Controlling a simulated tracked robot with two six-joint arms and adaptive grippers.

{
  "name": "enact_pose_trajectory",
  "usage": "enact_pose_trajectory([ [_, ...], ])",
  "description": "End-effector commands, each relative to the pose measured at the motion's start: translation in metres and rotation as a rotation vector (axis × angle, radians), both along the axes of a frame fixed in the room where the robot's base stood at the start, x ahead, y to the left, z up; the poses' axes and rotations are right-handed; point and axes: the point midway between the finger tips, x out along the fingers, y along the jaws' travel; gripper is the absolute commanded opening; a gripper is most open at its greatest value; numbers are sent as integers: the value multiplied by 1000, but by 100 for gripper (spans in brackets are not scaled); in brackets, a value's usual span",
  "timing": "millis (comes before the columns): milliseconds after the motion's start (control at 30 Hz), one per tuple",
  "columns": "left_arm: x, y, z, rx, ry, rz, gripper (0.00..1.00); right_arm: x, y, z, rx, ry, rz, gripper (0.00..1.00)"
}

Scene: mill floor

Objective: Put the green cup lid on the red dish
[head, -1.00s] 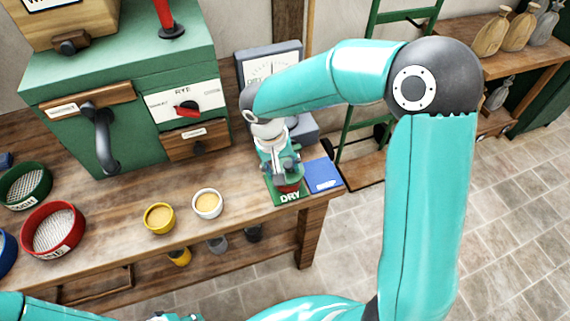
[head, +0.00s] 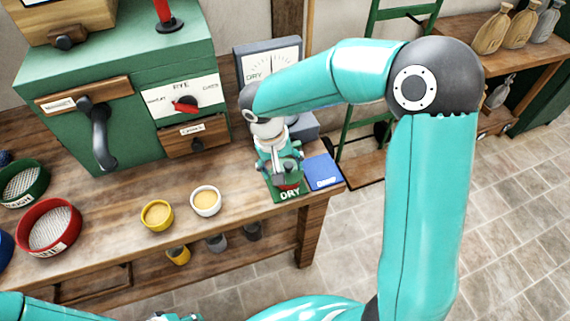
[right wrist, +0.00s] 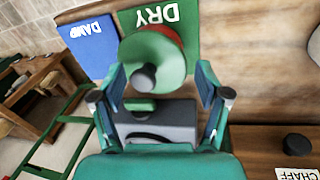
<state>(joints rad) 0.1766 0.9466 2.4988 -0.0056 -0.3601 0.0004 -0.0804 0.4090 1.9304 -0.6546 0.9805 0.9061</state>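The green cup lid (right wrist: 170,58), a round disc with a dark knob, lies over the red dish (right wrist: 150,37) in the right wrist view. Only part of the dish's red side shows past the lid. Both are over the green DRY mat (head: 289,195), where a bit of the red dish (head: 290,187) shows in the head view. My right gripper (right wrist: 162,88) is open, its fingers apart on either side of the lid and knob. In the head view my right gripper (head: 279,178) hides most of the lid. Only small parts of my left arm show at the bottom edge.
A blue DAMP mat (head: 322,172) lies right of the green mat, near the bench's right end. A grey dial meter (head: 268,62) stands behind. Yellow (head: 157,215) and white (head: 206,201) cups stand to the left, with round sieves (head: 49,228) farther left.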

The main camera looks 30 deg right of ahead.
Motion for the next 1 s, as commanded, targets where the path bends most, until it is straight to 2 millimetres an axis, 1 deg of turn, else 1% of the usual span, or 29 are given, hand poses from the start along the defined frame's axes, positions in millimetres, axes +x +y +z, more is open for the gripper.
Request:
enact_pose_trajectory([
  [367, 0, 0, 2, 0, 0, 0, 40, 0, 0, 2, 0, 0, -1, 81],
  [467, 0, 0, 9, 0, 0, 0, 40, 0, 0, 8, 0, 0, -1, 81],
  [567, 0, 0, 20, 0, 0, 0, 40, 0, 0, 18, 0, 0, -1, 81],
  [600, 0, 0, 16, 0, -1, 0, 40, 1, 1, 21, -1, -4, -1, 81],
  [667, 0, 0, 15, 0, 0, 0, 40, 1, 3, 33, -1, -7, -2, 81],
  [900, 0, 0, 16, 0, 0, 0, 40, 2, 13, 85, 0, -7, -2, 81],
  [1000, 0, 0, 17, 0, 0, 0, 40, 2, 16, 103, 0, -5, -1, 81],
])
